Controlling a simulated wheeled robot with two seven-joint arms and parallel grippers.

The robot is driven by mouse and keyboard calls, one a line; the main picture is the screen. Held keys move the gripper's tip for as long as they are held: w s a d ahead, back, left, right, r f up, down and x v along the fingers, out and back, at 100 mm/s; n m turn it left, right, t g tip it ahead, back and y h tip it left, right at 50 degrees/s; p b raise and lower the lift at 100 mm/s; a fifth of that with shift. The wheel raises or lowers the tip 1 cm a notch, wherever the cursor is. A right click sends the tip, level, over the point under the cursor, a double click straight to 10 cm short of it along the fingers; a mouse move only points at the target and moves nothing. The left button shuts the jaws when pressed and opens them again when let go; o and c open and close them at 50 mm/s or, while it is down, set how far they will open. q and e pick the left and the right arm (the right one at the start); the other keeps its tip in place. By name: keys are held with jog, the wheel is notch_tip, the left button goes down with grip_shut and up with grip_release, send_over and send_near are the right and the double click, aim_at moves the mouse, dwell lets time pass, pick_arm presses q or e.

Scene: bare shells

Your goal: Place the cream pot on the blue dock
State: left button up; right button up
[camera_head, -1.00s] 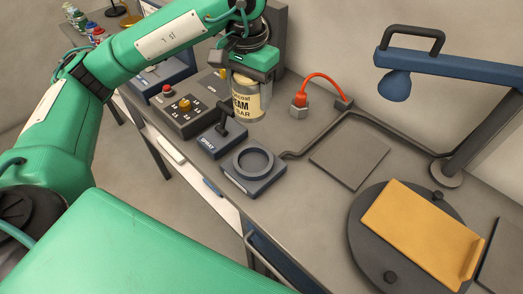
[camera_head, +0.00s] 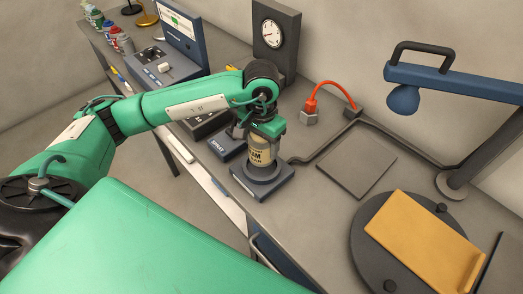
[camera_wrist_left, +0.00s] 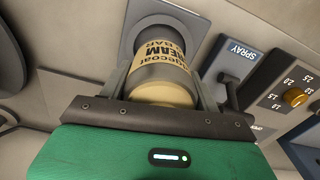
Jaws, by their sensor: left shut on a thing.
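The cream pot (camera_head: 262,155), a cream-coloured can with dark lettering, stands upright at the ring of the blue dock (camera_head: 283,185). My left gripper (camera_head: 264,142) is above the dock and shut around the pot's upper part. In the left wrist view, the pot (camera_wrist_left: 160,62) sits between the two fingers of the left gripper (camera_wrist_left: 160,85), and the dock (camera_wrist_left: 128,42) shows behind its far end. The pot's base is inside or right over the ring; I cannot tell whether it rests on the dock's floor. My right gripper is not in view.
The spray switch box (camera_head: 224,148) is close to the dock's left. A red plug with its cable (camera_head: 311,103) and a flat grey plate (camera_head: 357,165) lie to the right. A yellow tray (camera_head: 425,235) is on a round dark plate. A blue lamp (camera_head: 445,82) overhangs the right side.

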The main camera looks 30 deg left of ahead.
aim_at(261, 155)
pick_arm(q)
jog(key=shift+f+p, duration=0.6)
jog(key=shift+f, duration=1.8)
jog(key=shift+f, duration=0.1)
jog(key=shift+f, duration=0.1)
jog(key=o, duration=1.2)
